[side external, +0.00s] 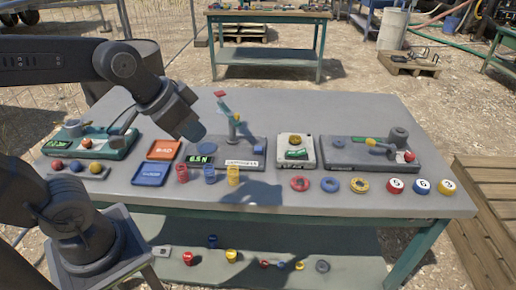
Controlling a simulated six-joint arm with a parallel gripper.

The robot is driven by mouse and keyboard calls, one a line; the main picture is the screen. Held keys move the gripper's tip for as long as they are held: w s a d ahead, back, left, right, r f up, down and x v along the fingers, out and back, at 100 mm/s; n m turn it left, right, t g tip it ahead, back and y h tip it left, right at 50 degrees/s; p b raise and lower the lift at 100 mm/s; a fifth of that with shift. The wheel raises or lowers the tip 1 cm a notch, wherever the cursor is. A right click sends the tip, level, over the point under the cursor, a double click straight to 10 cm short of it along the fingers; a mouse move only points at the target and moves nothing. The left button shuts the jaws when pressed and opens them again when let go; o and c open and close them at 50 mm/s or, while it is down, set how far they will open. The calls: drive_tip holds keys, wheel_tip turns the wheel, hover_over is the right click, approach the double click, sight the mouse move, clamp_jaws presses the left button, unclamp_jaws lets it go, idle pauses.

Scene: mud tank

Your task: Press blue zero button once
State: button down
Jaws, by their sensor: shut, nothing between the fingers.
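A grey device (215,146) in the middle of the table has a green-lit display reading about 6.5 N (200,160). A small blue spot (258,149) on its right end may be the blue zero button; its label is too small to read. My gripper (192,133) hangs over the left part of this device, left of the blue spot and apart from it. It is shut and holds nothing. Its dark end hides part of the device behind it, and its fingertips are hard to make out.
An orange tray (164,149) and a blue tray (150,174) lie left of the device. Red, blue and yellow cups (233,176) stand in front. A white scale (295,151) and another grey device (345,153) stand right. Rings and numbered discs (421,187) line the front.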

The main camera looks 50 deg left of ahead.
drive_tip(key=w+m+t, duration=0.1)
drive_tip(key=w+m, duration=0.1)
drive_tip(key=w, duration=0.8)
drive_tip(key=m+t+y, duration=0.1)
drive_tip(key=y, duration=0.3)
hover_over(259, 149)
wheel_tip(259, 149, down, 12)
drive_tip(key=shift+f, duration=0.15)
drive_tip(key=shift+f, duration=0.1)
drive_tip(key=shift+f, duration=4.3)
drive_tip(key=shift+f, duration=0.4)
